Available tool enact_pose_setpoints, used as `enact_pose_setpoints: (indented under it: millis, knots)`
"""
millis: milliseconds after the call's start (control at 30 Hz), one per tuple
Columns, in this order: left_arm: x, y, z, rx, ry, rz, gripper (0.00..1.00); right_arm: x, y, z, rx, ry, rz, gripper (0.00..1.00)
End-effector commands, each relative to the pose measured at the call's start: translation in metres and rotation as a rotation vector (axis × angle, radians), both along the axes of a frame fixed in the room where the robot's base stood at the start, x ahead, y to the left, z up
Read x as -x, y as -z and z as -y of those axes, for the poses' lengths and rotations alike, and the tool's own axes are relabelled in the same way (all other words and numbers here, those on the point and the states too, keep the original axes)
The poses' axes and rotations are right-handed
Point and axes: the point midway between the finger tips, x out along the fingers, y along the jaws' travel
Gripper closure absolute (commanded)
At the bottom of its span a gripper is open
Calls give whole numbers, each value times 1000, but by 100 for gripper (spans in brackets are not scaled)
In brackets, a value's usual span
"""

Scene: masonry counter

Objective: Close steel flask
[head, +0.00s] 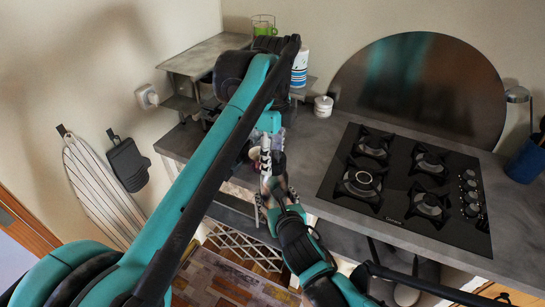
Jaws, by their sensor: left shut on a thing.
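My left gripper (266,145) hangs over the counter's front left edge at the end of the teal arm. It is shut on a small, pale, metallic thing (265,161), which looks like part of the steel flask. The fingers and arm hide most of it, so I cannot make out its mouth or cap. My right gripper (272,190) comes up from below, close beneath the left one. Its fingers overlap the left gripper's area, and I cannot tell whether they are open or shut.
A black gas hob (405,190) fills the grey counter's right part. A round dark panel (425,88) leans behind it. A white jar (323,106) and a blue-striped canister (300,68) stand at the back. A blue holder (526,160) is far right. Counter (312,150) left of the hob is clear.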

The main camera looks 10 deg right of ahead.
Motion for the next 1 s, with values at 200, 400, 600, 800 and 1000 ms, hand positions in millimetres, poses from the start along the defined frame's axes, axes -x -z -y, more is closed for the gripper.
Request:
enact_pose_setpoints:
  millis: [200,400,600,800,1000]
  knots:
    - [-3,0,2,2,548,3,73,1,0,0,0,0,0,100]
    - [-4,0,5,4,1029,4,73,1,0,0,0,0,0,100]
    - [-3,1,7,5,1299,4,73,1,0,0,0,0,0,100]
    - [-3,1,7,5,1338,4,73,1,0,0,1,-1,0,100]
    - [-4,1,7,5,1336,4,41,1,0,0,1,-1,0,100]
